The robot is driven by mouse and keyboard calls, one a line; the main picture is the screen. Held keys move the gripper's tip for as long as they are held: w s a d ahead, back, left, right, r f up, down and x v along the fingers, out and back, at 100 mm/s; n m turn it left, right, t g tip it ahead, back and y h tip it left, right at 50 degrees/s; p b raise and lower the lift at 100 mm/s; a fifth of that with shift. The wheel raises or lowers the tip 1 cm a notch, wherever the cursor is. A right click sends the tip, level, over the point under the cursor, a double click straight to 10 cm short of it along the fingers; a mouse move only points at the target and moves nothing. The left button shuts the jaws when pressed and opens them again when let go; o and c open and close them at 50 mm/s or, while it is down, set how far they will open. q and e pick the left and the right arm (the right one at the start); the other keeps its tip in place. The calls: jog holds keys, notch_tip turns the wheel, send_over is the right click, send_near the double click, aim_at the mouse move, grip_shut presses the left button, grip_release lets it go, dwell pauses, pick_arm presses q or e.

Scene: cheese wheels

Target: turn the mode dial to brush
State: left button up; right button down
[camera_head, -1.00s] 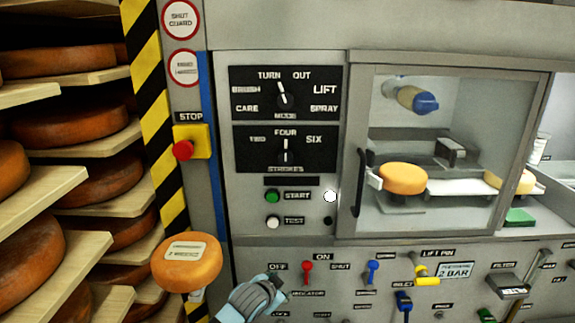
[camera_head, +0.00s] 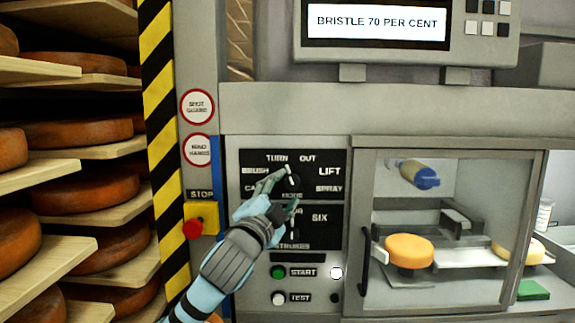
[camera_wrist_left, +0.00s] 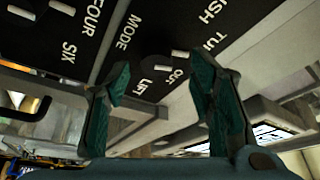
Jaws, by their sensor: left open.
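The mode dial (camera_head: 291,181) is a dark knob with a white pointer on the upper black panel. Its pointer stands near upright, leaning slightly toward TURN; BRUSH is at the panel's upper left. My left gripper (camera_head: 288,188) is open at the panel, its fingertips close around the dial's left side in the head view. Whether they touch it, I cannot tell. In the left wrist view, the dial's white pointer (camera_wrist_left: 180,54) shows between the two open teal fingers (camera_wrist_left: 162,78). The gripper hides part of the CARE label. My right gripper is not in view.
The strokes dial (camera_head: 292,228) sits just below, partly covered by my gripper. A red stop button (camera_head: 193,229) is at left, and green START (camera_head: 278,272) below. A glass-fronted chamber (camera_head: 365,262) stands at right. A display (camera_head: 377,22) above reads BRISTLE 70 PER CENT.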

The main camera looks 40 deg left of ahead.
aim_at(290, 185)
pick_arm(q)
jog(key=x, duration=0.3)
jog(key=shift+w+f+p, duration=0.1)
jog(key=shift+w+p, duration=0.2)
jog(key=shift+w, duration=0.1)
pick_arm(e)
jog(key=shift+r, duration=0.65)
pick_arm(q)
jog(key=shift+s, duration=0.1)
jog(key=c, duration=1)
jog(key=shift+a, duration=0.2)
jog(key=shift+c, duration=0.7)
jog(key=shift+d, duration=0.15)
jog(key=shift+n, duration=0.3)
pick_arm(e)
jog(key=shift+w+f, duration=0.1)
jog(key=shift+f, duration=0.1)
